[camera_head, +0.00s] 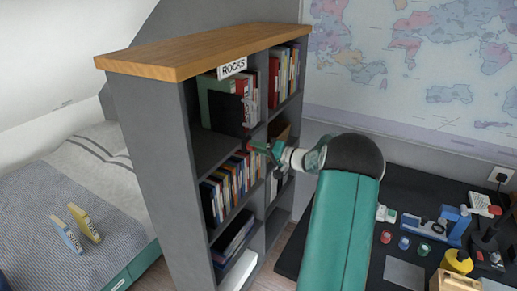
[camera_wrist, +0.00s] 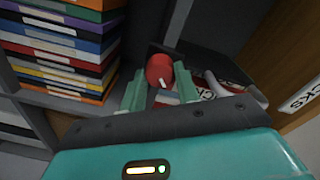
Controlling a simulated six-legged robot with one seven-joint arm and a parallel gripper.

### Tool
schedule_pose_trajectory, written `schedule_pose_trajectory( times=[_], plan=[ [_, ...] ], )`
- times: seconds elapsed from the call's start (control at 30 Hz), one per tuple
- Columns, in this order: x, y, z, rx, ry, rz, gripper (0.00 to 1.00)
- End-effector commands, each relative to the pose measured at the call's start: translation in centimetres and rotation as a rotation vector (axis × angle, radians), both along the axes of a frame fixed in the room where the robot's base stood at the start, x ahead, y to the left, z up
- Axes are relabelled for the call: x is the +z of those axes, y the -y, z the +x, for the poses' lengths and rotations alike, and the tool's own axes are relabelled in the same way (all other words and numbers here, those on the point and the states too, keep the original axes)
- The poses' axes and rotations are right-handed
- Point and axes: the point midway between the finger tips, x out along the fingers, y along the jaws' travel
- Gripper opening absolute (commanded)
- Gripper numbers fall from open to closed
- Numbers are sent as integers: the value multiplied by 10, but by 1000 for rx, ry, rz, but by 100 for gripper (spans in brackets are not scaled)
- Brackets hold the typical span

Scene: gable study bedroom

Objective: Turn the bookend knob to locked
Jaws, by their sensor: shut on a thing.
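The round red knob (camera_wrist: 158,68) with a white mark on its face sits between the two teal fingers of my gripper (camera_wrist: 160,88) in the wrist view. The fingers are shut on it, one on each side. The white mark points down and slightly right in that view. A black bookend panel (camera_wrist: 210,62) lies behind and to the right of the knob. In the head view my gripper (camera_head: 268,147) reaches the front of the grey bookcase (camera_head: 160,150) below the ROCKS label. The black bookend (camera_head: 228,113) stands on the upper shelf there. Lock markings are not readable.
Books (camera_head: 232,180) fill the shelf below, and more books (camera_wrist: 60,45) show at left in the wrist view. The ROCKS label (camera_head: 232,67) hangs from the wooden top (camera_head: 190,52). A dark desk (camera_head: 400,185) with small items stands at right, a bed (camera_head: 70,200) at left.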

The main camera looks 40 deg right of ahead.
Motion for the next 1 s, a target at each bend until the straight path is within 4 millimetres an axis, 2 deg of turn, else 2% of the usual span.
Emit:
schedule_pose_trajectory(
  times=[0.6, 1.0],
  plan=[
    [0, 2, -1, -4, -184, 516, 9],
    [0, 3, -1, -4, -242, 675, 9]
  ],
)
